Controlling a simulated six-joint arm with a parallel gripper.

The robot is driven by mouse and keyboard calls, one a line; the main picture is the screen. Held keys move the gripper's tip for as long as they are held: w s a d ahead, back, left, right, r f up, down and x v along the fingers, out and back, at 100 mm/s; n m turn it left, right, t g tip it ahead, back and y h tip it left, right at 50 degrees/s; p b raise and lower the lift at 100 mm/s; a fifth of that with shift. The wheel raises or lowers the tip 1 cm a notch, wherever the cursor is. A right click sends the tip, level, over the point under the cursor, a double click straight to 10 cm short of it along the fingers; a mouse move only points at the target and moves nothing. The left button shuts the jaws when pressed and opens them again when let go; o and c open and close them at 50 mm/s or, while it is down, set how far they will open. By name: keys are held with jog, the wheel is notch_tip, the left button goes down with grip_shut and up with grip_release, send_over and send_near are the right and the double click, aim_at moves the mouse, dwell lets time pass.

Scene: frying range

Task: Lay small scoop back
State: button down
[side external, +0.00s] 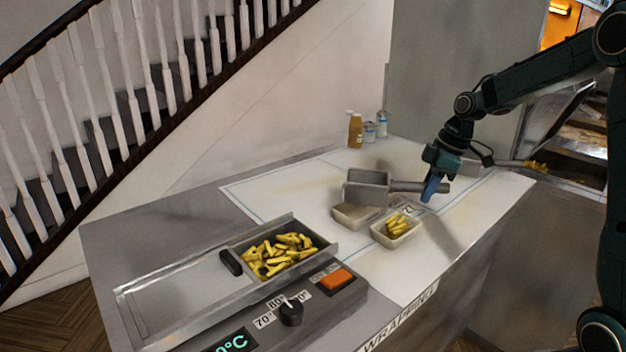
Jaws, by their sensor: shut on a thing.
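The small scoop is a grey metal box-shaped scoop (366,187) with a bar handle reaching right. My gripper (432,190) points down with its blue fingers shut on the scoop's handle. The scoop's head appears just above or over a small pale tray (353,216); I cannot tell whether they touch. A second small tray (398,234) with yellow fries in it stands to the right and nearer the camera.
A metal fry bin (328,252) holds a heap of yellow fries (277,254) at the front left. A control panel with a dial (291,312) and an orange switch (338,279) adjoins it. A brown bottle (355,131) and blue-white cans (369,133) stand at the back. The white wrapping surface (290,190) is clear at left.

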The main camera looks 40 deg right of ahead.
jog(key=a+f+m+h, duration=0.1)
jog(key=a+m, duration=0.7)
jog(key=a, duration=1.1)
jog(key=shift+a+f+t+h, duration=0.25)
jog(key=shift+f+t+h, duration=0.1)
jog(key=shift+h, duration=0.25)
jog(key=shift+w, duration=0.1)
jog(key=shift+f, duration=0.15)
jog(key=shift+f, duration=3.2)
